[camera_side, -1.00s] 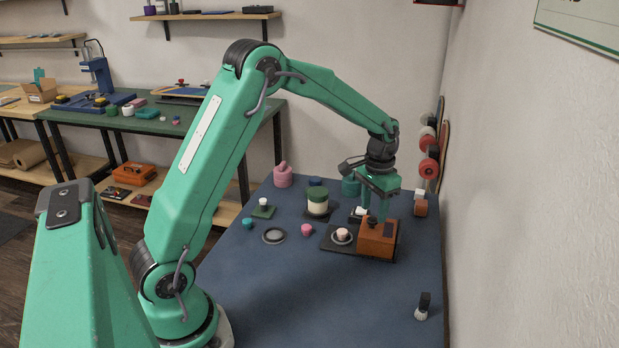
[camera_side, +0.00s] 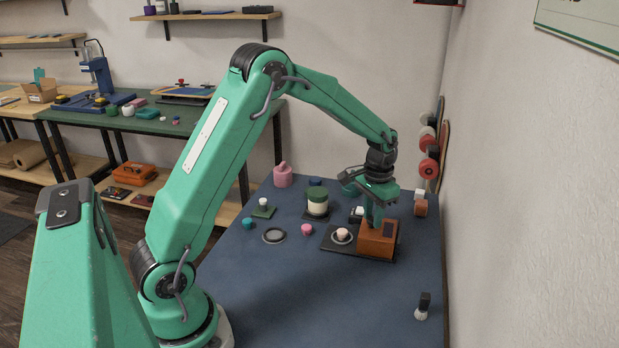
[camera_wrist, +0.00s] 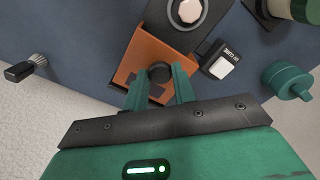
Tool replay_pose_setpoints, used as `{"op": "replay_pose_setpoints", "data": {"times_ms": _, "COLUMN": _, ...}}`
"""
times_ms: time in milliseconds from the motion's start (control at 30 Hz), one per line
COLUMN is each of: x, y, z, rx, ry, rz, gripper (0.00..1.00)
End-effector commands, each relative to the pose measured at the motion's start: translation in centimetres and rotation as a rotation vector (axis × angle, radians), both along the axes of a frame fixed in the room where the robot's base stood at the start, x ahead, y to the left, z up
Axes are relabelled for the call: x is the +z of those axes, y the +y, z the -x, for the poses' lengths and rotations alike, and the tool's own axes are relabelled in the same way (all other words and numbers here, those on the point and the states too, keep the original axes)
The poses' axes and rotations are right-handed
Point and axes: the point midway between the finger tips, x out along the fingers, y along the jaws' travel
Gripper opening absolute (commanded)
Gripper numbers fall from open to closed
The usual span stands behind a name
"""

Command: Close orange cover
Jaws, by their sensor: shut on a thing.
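The orange cover (camera_side: 376,243) is a boxy orange-brown piece at the right end of a dark base plate (camera_side: 335,250). It also shows in the wrist view (camera_wrist: 131,66), with a round black knob (camera_wrist: 159,72) on it. My gripper (camera_side: 374,222) comes down from above onto the cover. In the wrist view my gripper (camera_wrist: 160,82) has a green finger on each side of the knob and is shut on it. A pale pink round piece (camera_side: 342,234) sits in a ring on the plate, left of the cover and uncovered. The fingers partly hide the cover's top.
A white button block marked UV CURE (camera_wrist: 221,66) stands close beside the cover. A teal pot (camera_wrist: 287,80) and a green-lidded jar (camera_side: 317,202) stand behind. A small brush (camera_side: 422,306) lies at front right. The front of the blue mat is clear.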

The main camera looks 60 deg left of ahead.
Motion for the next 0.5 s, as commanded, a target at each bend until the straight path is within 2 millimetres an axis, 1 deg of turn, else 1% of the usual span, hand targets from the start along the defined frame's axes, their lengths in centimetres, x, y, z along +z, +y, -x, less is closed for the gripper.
{"op": "replay_pose_setpoints", "data": {"times_ms": 167, "x": 0.1, "y": 1.1, "z": 0.9, "rx": 0.002, "ry": 0.000, "rz": 0.000, "gripper": 0.00}}
{"op": "replay_pose_setpoints", "data": {"times_ms": 500, "x": 0.1, "y": 5.8, "z": 5.6, "rx": 0.005, "ry": -0.002, "rz": -0.001, "gripper": 0.00}}
